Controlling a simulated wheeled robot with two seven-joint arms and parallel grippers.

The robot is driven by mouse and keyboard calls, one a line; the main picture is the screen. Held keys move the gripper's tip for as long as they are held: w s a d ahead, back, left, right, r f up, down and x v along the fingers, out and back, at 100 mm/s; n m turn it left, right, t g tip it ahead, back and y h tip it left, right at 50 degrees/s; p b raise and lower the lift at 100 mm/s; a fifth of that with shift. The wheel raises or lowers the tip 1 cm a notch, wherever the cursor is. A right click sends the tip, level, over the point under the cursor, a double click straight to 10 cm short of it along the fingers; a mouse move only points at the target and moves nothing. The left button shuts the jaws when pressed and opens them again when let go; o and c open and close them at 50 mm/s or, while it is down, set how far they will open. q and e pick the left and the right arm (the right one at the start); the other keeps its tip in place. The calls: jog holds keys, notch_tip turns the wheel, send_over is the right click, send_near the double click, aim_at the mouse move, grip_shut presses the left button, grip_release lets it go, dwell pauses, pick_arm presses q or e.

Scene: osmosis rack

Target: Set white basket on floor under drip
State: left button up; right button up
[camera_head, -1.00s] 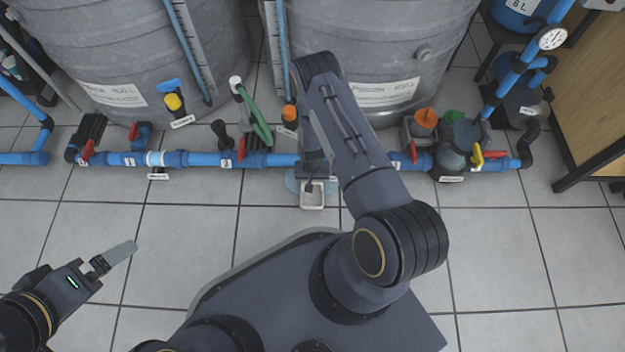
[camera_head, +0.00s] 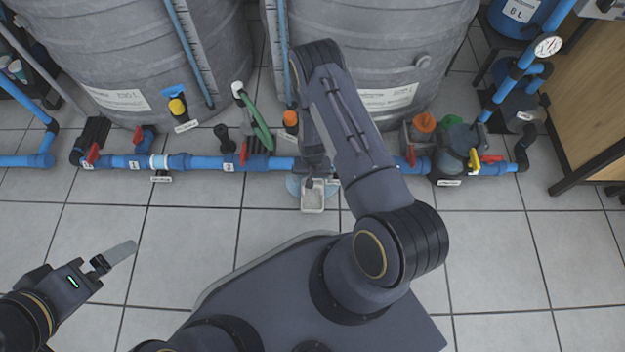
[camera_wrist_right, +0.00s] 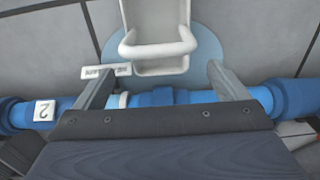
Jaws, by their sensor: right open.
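The white basket (camera_head: 313,199) is a small open tub on the tiled floor, in front of the blue pipe. The right wrist view shows its looped handle (camera_wrist_right: 158,49) facing my gripper, and its body lies over a pale blue round patch (camera_wrist_right: 207,48). My right gripper (camera_wrist_right: 163,84) is open, with one finger on each side and nothing between them. The handle is just beyond the fingertips, apart from them. In the head view my right arm partly hides this gripper and the patch. My left gripper (camera_head: 120,254) is empty above the floor at the lower left; its finger gap is not visible.
The blue pipe (camera_head: 205,161) with coloured valves runs across the floor behind the basket and passes beneath my right gripper. Two large grey tanks (camera_head: 130,60) stand behind it. A wooden table (camera_head: 585,90) is at right. The floor in front is clear.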

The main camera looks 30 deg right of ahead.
notch_tip(320, 180, up, 38)
jog(key=a+t+y+p, duration=0.2)
jog(key=t+y, duration=0.1)
jog(key=s+a+r+n+t, duration=0.1)
jog(key=s+a+r+n, duration=0.1)
jog(key=s+r, duration=0.5)
jog(key=s+a+r+n+t, duration=0.1)
jog(key=s+a+r+n, duration=0.1)
jog(key=s+r, duration=0.5)
jog(key=s, duration=0.5)
jog(key=shift+s+a+n+t+y, duration=0.2)
jog(key=shift+n+t+y, duration=0.1)
jog(key=shift+n+y, duration=0.1)
notch_tip(320, 180, up, 38)
jog(key=p, duration=3.7)
jog(key=shift+f+p, duration=0.25)
jog(key=shift+p, duration=0.05)
